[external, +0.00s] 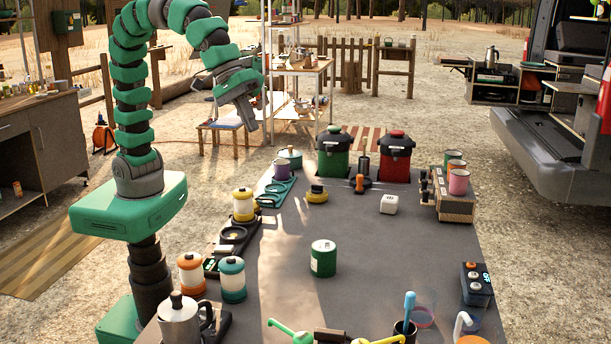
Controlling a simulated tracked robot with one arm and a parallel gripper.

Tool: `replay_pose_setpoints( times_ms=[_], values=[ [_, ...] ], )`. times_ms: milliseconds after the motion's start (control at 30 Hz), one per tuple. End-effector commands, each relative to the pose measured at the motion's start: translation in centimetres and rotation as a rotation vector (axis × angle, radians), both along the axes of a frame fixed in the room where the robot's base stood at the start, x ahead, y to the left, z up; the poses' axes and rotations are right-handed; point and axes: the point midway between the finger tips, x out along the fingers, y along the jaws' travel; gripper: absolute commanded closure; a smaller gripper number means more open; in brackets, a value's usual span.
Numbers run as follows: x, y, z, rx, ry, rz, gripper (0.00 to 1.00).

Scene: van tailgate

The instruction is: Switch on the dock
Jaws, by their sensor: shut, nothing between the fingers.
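A long dark unit with round pads (233,236) lies along the table's left edge, with a small lit marking at its near end. A yellow-and-white canister (243,206) stands at its far end. A dark box with a blue lit display and round knobs (476,284) stands at the right edge. I cannot tell for certain which of these is the dock, and no switch shows clearly. My gripper (257,122) is shut and empty, pointing down, raised beyond the table's far left part, apart from both units.
Orange (191,274) and teal (232,280) canisters stand near the left unit; a green one (323,259) stands mid-table. A kettle (179,320) is at front left. Green (333,152) and red (396,157) lidded containers stand at the back. The table's centre right is clear.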

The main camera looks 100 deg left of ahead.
Motion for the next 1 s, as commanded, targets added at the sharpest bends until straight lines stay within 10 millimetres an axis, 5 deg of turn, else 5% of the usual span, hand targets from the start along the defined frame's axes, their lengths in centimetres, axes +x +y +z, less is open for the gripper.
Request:
replay_pose_setpoints(
  times_ms=[200,400,1000],
  values=[
    [-3.0,-4.9,-7.5,-0.023,0.204,0.222,1.00],
    [-5.5,-7.3,-11.5,-0.009,0.311,0.383,1.00],
    [-6.5,-8.0,-13.2,0.001,0.346,0.453,1.00]
  ],
)
